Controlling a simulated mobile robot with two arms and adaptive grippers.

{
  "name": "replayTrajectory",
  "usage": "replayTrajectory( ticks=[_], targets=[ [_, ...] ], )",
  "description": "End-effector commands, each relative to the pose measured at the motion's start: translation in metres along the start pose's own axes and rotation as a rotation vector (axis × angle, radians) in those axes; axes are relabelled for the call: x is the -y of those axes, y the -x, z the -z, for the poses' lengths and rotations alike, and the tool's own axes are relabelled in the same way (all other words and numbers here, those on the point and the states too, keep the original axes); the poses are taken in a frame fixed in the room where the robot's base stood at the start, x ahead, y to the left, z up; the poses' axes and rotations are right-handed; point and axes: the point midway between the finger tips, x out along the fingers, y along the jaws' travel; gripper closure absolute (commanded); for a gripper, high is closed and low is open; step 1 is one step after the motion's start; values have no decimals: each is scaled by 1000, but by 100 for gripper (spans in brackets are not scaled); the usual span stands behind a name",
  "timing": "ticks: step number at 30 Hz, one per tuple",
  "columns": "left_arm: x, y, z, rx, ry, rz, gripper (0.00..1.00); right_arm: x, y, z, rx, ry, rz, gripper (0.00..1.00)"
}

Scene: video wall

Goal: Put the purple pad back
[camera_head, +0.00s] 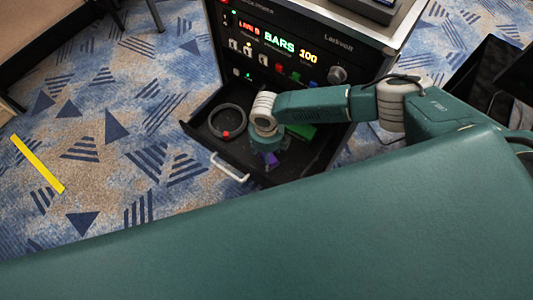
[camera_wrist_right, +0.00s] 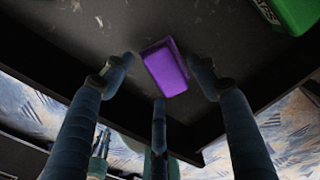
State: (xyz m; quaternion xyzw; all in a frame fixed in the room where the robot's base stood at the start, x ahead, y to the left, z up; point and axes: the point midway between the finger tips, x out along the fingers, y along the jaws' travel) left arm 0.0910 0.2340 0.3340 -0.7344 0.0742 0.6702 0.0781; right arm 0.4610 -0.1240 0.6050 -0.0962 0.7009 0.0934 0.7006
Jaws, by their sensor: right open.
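The purple pad (camera_wrist_right: 165,68) lies on the dark floor of the open drawer (camera_wrist_right: 80,22). In the right wrist view it sits between the spread fingers of my right gripper (camera_wrist_right: 163,85), which is open and not closed on it. My left gripper does not show in either view.
A black ring-shaped coil (camera_head: 227,121) with a red spot lies in the drawer's left part. A green item (camera_head: 301,131) lies behind my right arm. The drawer has a pale handle (camera_head: 230,168). A yellow strip (camera_head: 37,163) lies on the carpet at left.

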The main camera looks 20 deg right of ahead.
Motion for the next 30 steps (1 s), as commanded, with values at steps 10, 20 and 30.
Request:
replayTrajectory(
  ticks=[10, 20, 30],
  targets=[
    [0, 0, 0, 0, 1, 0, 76, 0, 36, -2, 4, 1, -1, 41],
    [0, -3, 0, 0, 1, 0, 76, 0, 102, -1, 3, 1, -1, 41],
    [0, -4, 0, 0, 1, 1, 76, 0, 121, 0, 1, 0, 0, 41]
  ],
)
